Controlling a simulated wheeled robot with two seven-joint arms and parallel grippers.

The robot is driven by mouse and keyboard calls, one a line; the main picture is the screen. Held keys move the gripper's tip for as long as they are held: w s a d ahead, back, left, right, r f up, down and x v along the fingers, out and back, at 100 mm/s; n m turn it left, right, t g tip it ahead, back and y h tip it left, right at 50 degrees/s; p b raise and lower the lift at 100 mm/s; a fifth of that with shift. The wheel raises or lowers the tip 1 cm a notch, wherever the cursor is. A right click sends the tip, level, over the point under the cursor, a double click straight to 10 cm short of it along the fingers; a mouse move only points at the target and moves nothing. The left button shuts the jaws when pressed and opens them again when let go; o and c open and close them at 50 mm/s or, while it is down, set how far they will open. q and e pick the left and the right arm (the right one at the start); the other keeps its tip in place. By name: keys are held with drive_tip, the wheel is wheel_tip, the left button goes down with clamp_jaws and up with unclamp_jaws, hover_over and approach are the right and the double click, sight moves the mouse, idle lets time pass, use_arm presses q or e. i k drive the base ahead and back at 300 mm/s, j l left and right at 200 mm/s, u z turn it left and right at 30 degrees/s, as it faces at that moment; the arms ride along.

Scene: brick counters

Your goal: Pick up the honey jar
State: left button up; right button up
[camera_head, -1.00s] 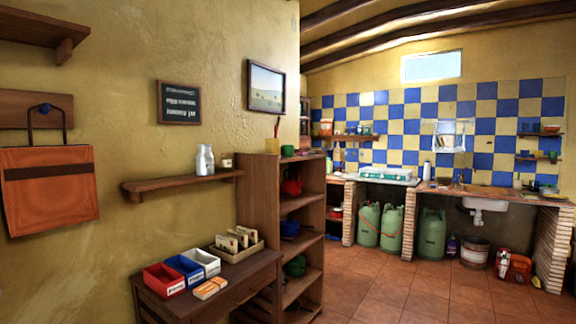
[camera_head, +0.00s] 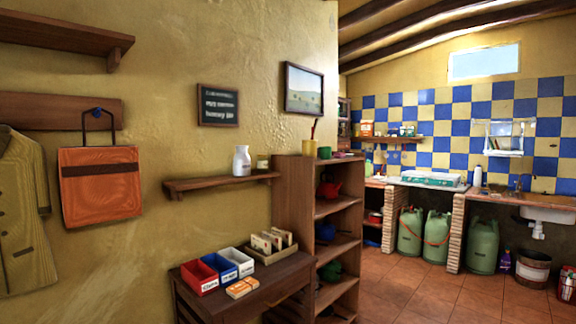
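No thing in view is clearly a honey jar. A small pale jar (camera_head: 262,163) stands at the right end of the wall shelf, too small to tell what it holds. A white bottle (camera_head: 241,162) stands just left of it. A chalkboard (camera_head: 218,104) on the wall above carries small lettering that seems to end in "honey jar". Neither of my grippers is in view.
The wall shelf (camera_head: 205,186) is bare at its left. A wooden table (camera_head: 190,278) below bears red, blue and white bins and a tray. A tall shelf unit (camera_head: 290,200) stands right of it. Tiled floor (camera_head: 430,300) is free at the right.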

sight(262, 162)
drive_tip(key=i+l+u, duration=1.1)
drive_tip(key=l, duration=0.3)
drive_tip(key=i+l+u, duration=0.2)
drive_tip(key=l, duration=0.15)
drive_tip(key=i+l+u, duration=0.1)
drive_tip(key=l+u, duration=0.15)
drive_tip(key=l, duration=0.15)
drive_tip(key=i+l+u, duration=0.2)
drive_tip(key=l, duration=0.2)
drive_tip(key=k, duration=0.1)
